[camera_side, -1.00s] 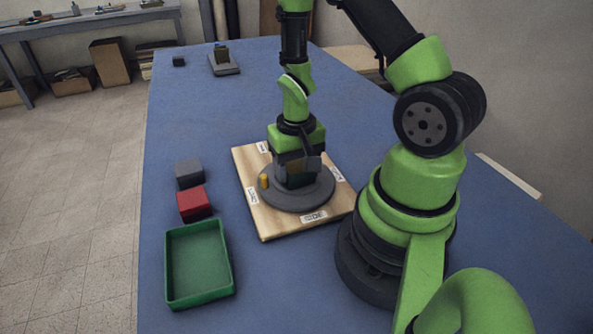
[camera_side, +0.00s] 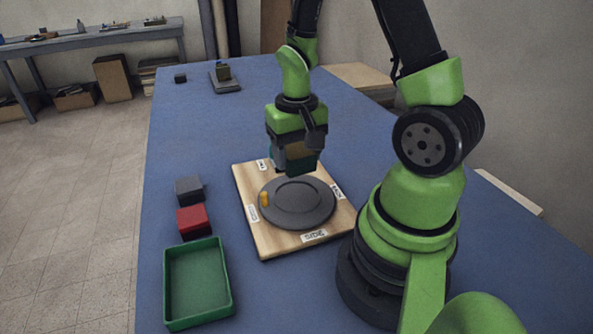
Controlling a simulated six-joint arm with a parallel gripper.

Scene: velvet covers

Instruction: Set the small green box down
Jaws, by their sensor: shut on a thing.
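My gripper (camera_side: 296,150) is shut on a small dark green box (camera_side: 302,166), held above the round grey turntable (camera_side: 285,216). The fingers and the gripper body hide much of the box. A gap shows between the box and the turntable, so they are apart. The turntable sits on a square wooden board (camera_side: 272,243) with white labels along its edges. The turntable's top is otherwise bare.
An open green tray (camera_side: 228,282) lies at the front left, empty. A red block (camera_side: 193,222) and a grey block (camera_side: 188,190) stand behind it. A small stand (camera_side: 226,82) and a dark cube (camera_side: 180,78) are far back. The blue table (camera_side: 205,130) is clear between.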

